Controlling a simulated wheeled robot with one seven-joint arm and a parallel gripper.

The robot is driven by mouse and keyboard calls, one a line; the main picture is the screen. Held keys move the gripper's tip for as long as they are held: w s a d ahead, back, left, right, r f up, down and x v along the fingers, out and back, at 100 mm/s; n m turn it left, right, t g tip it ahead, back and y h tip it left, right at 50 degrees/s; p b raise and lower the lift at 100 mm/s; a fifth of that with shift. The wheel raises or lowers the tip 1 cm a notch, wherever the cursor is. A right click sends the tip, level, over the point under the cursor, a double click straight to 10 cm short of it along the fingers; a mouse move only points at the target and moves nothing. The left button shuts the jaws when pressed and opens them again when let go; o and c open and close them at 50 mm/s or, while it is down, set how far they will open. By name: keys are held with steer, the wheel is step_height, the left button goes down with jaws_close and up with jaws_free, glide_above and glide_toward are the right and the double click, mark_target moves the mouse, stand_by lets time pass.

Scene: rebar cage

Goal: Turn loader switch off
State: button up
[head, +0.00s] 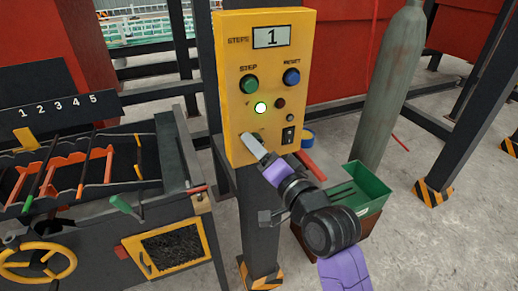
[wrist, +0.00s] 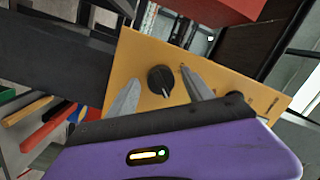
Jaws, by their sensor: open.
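The yellow control box (head: 238,100) hangs on a dark post in the head view. In the wrist view, a black rotary knob (wrist: 161,79) with a pale pointer line sits on the yellow panel (wrist: 146,48). My gripper (wrist: 160,75) is open, with one grey finger on either side of the knob in that view. I cannot tell whether the fingers touch it. In the head view, my gripper (head: 250,144) is at the box's lower left and covers that part, so the knob is hidden. No label reading "loader" is legible.
A slotted machine (head: 100,205) stands left, a gas cylinder (head: 392,90) right.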

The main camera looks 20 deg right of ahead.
steer(key=shift+c, duration=0.4)
jaws_close()
steer(key=shift+r+n+g+h+p, duration=0.1)
steer(key=shift+n+g+h+p, duration=0.3)
steer(key=shift+n, duration=2.4)
steer(key=shift+f+n+h+p, duration=0.15)
steer(key=shift+n+p, duration=0.5)
steer(key=shift+n, duration=2.15)
steer(key=shift+r+n+g+h+p, duration=0.2)
steer(key=shift+n+h+p, duration=0.25)
steer(key=shift+n, duration=2.35)
